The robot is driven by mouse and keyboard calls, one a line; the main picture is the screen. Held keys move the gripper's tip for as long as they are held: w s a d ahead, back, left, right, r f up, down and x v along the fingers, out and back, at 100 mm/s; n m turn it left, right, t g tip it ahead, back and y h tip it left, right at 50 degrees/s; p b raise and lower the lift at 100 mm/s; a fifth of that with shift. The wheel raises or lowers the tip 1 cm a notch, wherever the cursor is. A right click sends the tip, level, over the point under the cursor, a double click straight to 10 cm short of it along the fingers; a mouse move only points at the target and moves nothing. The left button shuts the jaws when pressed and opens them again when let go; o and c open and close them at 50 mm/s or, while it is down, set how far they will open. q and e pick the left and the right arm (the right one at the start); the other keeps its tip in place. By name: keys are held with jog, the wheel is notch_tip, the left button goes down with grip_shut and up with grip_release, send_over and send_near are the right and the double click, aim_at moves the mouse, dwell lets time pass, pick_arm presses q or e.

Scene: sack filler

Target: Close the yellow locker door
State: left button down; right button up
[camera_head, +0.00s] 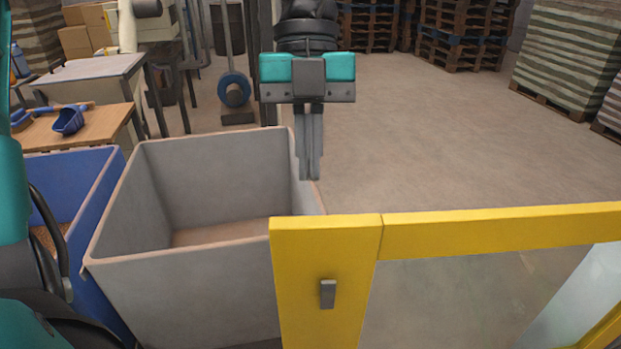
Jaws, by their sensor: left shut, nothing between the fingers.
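The yellow locker door (320,250) stands in the right foreground, a thick yellow frame around a clear panel. A small grey handle (327,293) sits on its left upright. Its top rail runs to the right edge, and its lower part is cut off by the picture. I cannot tell how far it stands open, and the locker body is not clearly seen. My left gripper (310,178) is shut and empty, fingers pointing down. In the picture it is just above the door's top left corner and appears apart from it. My right gripper is not in view.
A grey open bin (180,290) stands left of the door, beside a blue bin (75,175). A wooden table (105,125) with a blue scoop (68,120) is behind them. Pallets (465,40) and stacked sacks (570,55) stand at the back right. The middle floor is clear.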

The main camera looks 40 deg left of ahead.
pick_arm(q)
jog(key=s+d, duration=0.1)
jog(key=s, duration=0.1)
jog(key=s+d, duration=0.1)
jog(key=shift+s+d+f+p, duration=0.15)
jog(key=shift+d+f+p, duration=0.1)
jog(key=shift+d+p, duration=0.1)
jog(key=shift+s, duration=0.1)
